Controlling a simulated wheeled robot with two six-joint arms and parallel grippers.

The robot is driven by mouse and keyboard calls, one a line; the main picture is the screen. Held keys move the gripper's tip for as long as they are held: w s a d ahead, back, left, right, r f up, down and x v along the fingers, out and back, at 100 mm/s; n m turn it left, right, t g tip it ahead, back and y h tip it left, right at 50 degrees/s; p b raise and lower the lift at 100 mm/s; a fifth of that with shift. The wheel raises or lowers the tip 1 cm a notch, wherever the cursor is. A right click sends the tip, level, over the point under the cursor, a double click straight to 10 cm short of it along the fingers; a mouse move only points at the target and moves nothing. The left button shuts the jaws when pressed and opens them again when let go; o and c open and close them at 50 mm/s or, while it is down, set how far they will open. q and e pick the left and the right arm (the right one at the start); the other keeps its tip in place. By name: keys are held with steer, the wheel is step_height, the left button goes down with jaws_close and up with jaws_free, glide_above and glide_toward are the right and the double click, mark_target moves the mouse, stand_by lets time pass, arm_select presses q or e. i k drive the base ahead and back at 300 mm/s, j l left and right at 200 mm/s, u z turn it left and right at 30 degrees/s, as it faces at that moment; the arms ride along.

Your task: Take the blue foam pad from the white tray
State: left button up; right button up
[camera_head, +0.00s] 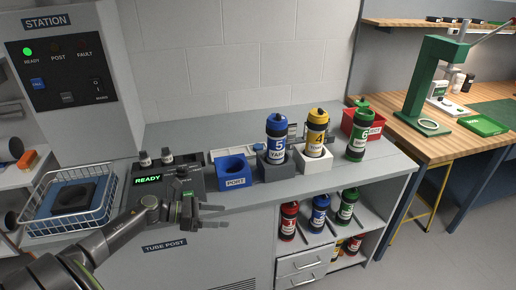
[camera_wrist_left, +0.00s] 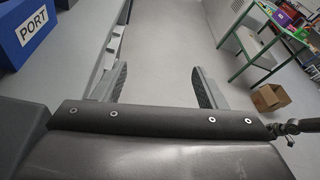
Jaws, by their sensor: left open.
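A white wire basket (camera_head: 103,215) stands at the left end of the counter. In it lies a flat blue piece (camera_head: 50,203) with a dark square piece (camera_head: 74,197) on it; I cannot tell whether the blue piece is foam. A low white tray-like item (camera_head: 222,153) lies at the back of the counter behind the blue PORT block; its contents are too small to tell. My left gripper (camera_head: 212,215) is open and empty, at the counter's front edge, right of the basket and below the PORT block. Its two fingers are apart in the left wrist view (camera_wrist_left: 158,85). My right gripper is not in view.
The blue PORT block (camera_head: 236,180) also shows in the left wrist view (camera_wrist_left: 35,20). Blue (camera_head: 276,138), yellow (camera_head: 316,134) and green (camera_head: 357,131) canisters stand to its right. A dark READY unit (camera_head: 150,180) sits between basket and PORT block. A red bin (camera_head: 376,130) is behind.

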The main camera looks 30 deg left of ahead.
mark_target(257, 147)
steer(key=i+j, duration=0.35)
steer(key=j, duration=0.15)
steer(key=i+j, duration=0.75)
steer(key=j, duration=0.2)
